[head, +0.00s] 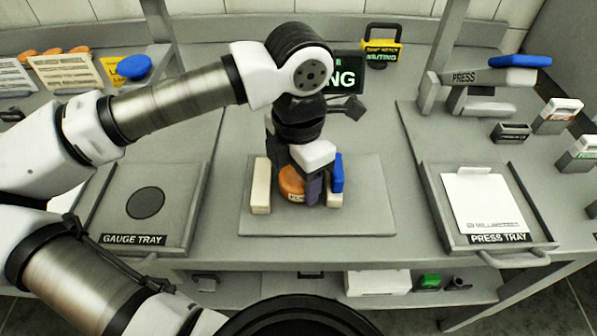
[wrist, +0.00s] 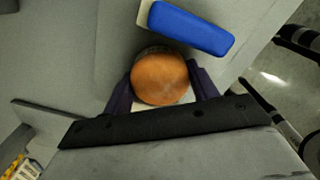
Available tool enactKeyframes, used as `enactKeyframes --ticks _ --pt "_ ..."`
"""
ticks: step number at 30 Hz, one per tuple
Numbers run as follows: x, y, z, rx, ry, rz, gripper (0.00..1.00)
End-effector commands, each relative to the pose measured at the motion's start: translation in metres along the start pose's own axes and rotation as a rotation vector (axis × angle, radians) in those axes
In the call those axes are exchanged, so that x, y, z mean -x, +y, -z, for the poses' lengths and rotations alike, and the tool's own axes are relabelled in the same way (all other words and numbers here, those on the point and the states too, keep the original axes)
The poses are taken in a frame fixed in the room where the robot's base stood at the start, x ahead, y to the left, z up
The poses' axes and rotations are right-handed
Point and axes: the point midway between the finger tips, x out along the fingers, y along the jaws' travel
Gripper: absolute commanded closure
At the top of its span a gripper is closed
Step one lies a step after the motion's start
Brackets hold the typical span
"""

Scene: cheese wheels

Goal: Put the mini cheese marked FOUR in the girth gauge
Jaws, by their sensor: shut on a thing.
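An orange mini cheese (head: 291,184) is between the fingers of my gripper (head: 302,188). Its dark label is partly covered and I cannot read it fully. The girth gauge's cream block (head: 260,187) stands left of the cheese, and its blue-topped block (head: 337,174) stands to the right, both on a grey plate (head: 360,215). In the wrist view the cheese (wrist: 160,78) shows its round top, with dark fingers on both sides and the blue part (wrist: 190,28) just beyond it. I cannot tell whether the cheese touches the plate or the blocks.
A gauge tray (head: 184,205) with a dark round spot lies at left. A press tray (head: 437,205) holding a white sheet (head: 483,203) lies at right, below a press (head: 480,76) with a blue handle. A dark display (head: 346,74) and a yellow sign (head: 383,46) stand behind.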

Motion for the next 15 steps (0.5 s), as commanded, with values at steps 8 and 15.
enactKeyframes --ticks 8,15 --pt "-0.0024 0.0001 0.0000 0.000 0.000 0.000 0.23" --pt "-0.0023 0.0001 0.0000 0.000 0.000 0.000 0.20"
